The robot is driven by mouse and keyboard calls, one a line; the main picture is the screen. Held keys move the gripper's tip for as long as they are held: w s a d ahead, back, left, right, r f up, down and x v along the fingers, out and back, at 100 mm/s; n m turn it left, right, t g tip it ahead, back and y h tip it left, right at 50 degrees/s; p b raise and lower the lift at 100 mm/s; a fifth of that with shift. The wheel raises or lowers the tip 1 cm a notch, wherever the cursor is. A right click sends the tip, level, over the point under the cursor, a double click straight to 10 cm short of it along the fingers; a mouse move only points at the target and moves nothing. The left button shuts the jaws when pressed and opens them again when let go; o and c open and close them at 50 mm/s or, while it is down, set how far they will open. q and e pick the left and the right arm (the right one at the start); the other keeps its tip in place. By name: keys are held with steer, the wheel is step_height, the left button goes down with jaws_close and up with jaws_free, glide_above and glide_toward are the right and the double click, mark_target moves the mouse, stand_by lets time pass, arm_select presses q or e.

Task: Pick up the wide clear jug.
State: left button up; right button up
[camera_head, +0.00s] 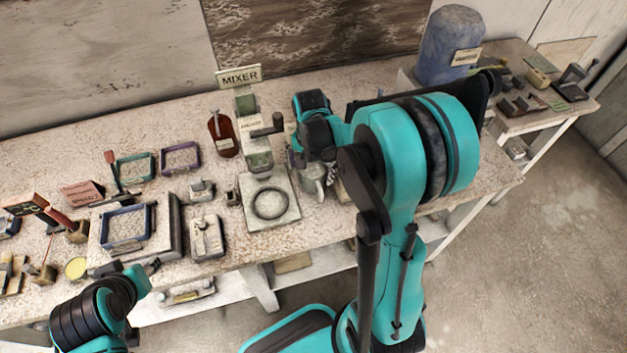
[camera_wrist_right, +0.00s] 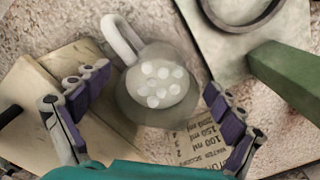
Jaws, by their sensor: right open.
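A clear jug (camera_wrist_right: 152,92) with a pale loop handle (camera_wrist_right: 122,38) is in the middle of the right wrist view, seen from above. Several white round shapes show within its outline. In the head view the jug (camera_head: 313,178) is partly hidden by my right arm. My right gripper (camera_wrist_right: 158,84) is open, with one purple-padded finger on each side of the jug; I cannot tell whether they touch it. My left gripper (camera_head: 152,267) is small and unclear at the table's front edge, away from the jug.
The mixer plate with a dark ring (camera_head: 270,203) lies just left of the jug. A card with ml marks (camera_wrist_right: 203,133) lies beside the jug, and a pale block (camera_wrist_right: 45,105) is behind the left finger. A brown bottle (camera_head: 223,135) and trays stand further left.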

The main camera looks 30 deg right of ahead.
step_height(320, 180, down, 4)
steer(key=shift+d+r+b, duration=0.1)
steer(key=shift+d+b, duration=0.05)
steer(key=shift+b, duration=0.5)
steer(key=shift+r, duration=0.1)
steer(key=c, duration=1.7)
steer(key=shift+c, duration=0.3)
